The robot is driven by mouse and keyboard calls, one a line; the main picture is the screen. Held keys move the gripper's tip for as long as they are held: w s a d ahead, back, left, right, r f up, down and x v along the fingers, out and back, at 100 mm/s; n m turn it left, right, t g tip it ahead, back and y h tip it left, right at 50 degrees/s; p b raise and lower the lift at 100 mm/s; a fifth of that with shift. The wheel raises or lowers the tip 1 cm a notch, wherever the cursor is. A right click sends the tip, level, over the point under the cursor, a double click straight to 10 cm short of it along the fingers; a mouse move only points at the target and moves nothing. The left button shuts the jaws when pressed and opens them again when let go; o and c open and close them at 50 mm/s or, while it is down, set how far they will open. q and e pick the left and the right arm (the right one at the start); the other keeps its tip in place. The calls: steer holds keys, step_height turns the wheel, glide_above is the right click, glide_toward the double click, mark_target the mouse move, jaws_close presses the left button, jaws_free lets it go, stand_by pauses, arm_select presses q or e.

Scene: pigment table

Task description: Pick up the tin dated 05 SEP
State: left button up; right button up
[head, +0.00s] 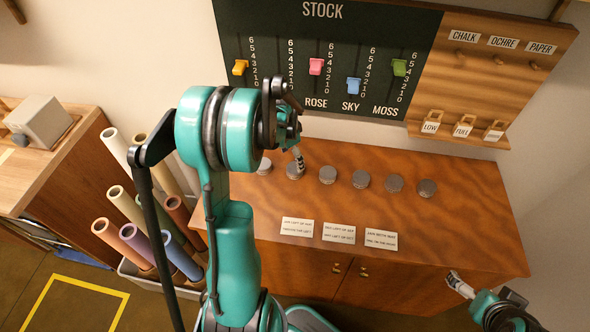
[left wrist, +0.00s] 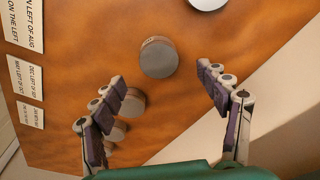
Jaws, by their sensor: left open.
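Several round grey tins stand in a row on the wooden cabinet top (head: 465,225); no date is readable on any lid. From the left in the head view they include a first tin (head: 264,166), a second tin (head: 295,173), a third tin (head: 327,174) and a last tin (head: 427,188). My left gripper (head: 298,157) hangs over the second tin and partly covers it. In the left wrist view my left gripper (left wrist: 162,74) is open and empty, with one tin (left wrist: 158,57) beyond the gap between its fingers. My right gripper (head: 459,284) is near the cabinet's front right, its opening unclear.
Three white note cards (head: 339,232) lie in front of the tins, their small print mostly unclear. The STOCK board (head: 325,55) and a wooden panel with tags (head: 490,75) are behind. Rolled papers (head: 130,205) stand at left. The cabinet top's right front is clear.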

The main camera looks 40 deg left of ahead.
mark_target(294, 168)
arm_select(q)
steer(key=f, duration=0.2)
steer(key=f+b, duration=0.1)
steer(key=f, duration=0.1)
steer(key=f+b, duration=0.1)
steer(key=f, duration=0.1)
steer(key=shift+w+d+f, duration=0.2)
steer(key=shift+w, duration=0.2)
steer(key=shift+r, duration=0.1)
steer(key=shift+c, duration=1.3)
steer(key=c, duration=1)
